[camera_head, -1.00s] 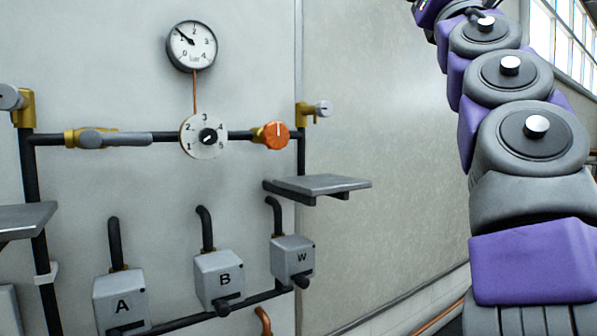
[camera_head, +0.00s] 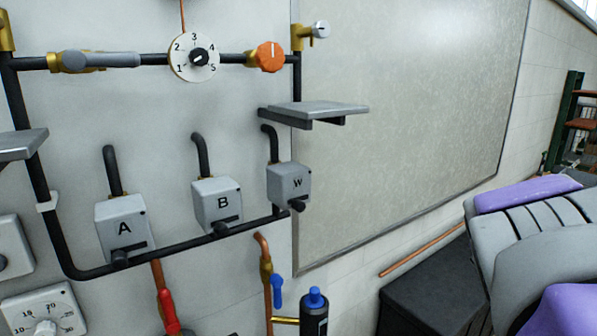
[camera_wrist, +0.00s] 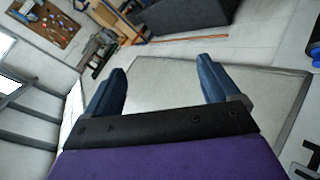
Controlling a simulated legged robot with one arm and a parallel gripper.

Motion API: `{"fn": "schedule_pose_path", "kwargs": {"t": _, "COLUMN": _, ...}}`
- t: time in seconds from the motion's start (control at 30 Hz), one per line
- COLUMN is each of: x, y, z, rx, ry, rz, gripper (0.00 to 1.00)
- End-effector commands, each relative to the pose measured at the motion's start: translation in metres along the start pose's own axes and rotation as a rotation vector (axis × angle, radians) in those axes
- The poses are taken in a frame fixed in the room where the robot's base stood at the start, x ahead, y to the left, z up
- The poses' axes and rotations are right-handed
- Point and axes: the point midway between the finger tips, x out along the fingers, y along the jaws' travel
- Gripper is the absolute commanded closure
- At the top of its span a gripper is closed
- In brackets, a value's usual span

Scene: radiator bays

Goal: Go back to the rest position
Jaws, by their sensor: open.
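In the wrist view my gripper (camera_wrist: 158,88) is open, with its two blue fingers well apart and nothing between them. It faces a plain pale panel and floor area, clear of the valves. In the head view part of my arm, purple and grey, fills the lower right corner. My gripper is outside the head view.
The wall holds a pipe loop with a numbered dial (camera_head: 194,57), an orange knob (camera_head: 268,56), a lever valve (camera_head: 100,60) and boxes A (camera_head: 123,228), B (camera_head: 217,204) and W (camera_head: 288,184). A small shelf (camera_head: 318,109) juts out. A dark box (camera_head: 430,285) stands low at right.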

Motion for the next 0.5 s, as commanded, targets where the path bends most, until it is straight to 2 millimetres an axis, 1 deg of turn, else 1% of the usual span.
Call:
{"fn": "schedule_pose_path", "kwargs": {"t": 0.03, "x": 0.003, "y": -0.032, "z": 0.019, "rx": 0.020, "ry": -0.044, "rz": -0.077, "gripper": 0.11}}
{"fn": "schedule_pose_path", "kwargs": {"t": 0.07, "x": 0.004, "y": -0.049, "z": 0.032, "rx": 0.032, "ry": -0.075, "rz": -0.120, "gripper": 0.11}}
{"fn": "schedule_pose_path", "kwargs": {"t": 0.1, "x": 0.004, "y": -0.071, "z": 0.046, "rx": 0.049, "ry": -0.110, "rz": -0.173, "gripper": 0.11}}
{"fn": "schedule_pose_path", "kwargs": {"t": 0.17, "x": 0.002, "y": -0.105, "z": 0.071, "rx": 0.068, "ry": -0.175, "rz": -0.254, "gripper": 0.11}}
{"fn": "schedule_pose_path", "kwargs": {"t": 0.2, "x": -0.002, "y": -0.127, "z": 0.087, "rx": 0.079, "ry": -0.219, "rz": -0.304, "gripper": 0.11}}
{"fn": "schedule_pose_path", "kwargs": {"t": 0.27, "x": -0.008, "y": -0.160, "z": 0.113, "rx": 0.090, "ry": -0.289, "rz": -0.379, "gripper": 0.11}}
{"fn": "schedule_pose_path", "kwargs": {"t": 0.3, "x": -0.014, "y": -0.181, "z": 0.130, "rx": 0.093, "ry": -0.338, "rz": -0.427, "gripper": 0.11}}
{"fn": "schedule_pose_path", "kwargs": {"t": 0.37, "x": -0.025, "y": -0.210, "z": 0.156, "rx": 0.096, "ry": -0.410, "rz": -0.493, "gripper": 0.11}}
{"fn": "schedule_pose_path", "kwargs": {"t": 0.4, "x": -0.034, "y": -0.227, "z": 0.173, "rx": 0.097, "ry": -0.459, "rz": -0.532, "gripper": 0.11}}
{"fn": "schedule_pose_path", "kwargs": {"t": 0.5, "x": -0.054, "y": -0.262, "z": 0.212, "rx": 0.087, "ry": -0.574, "rz": -0.612, "gripper": 0.11}}
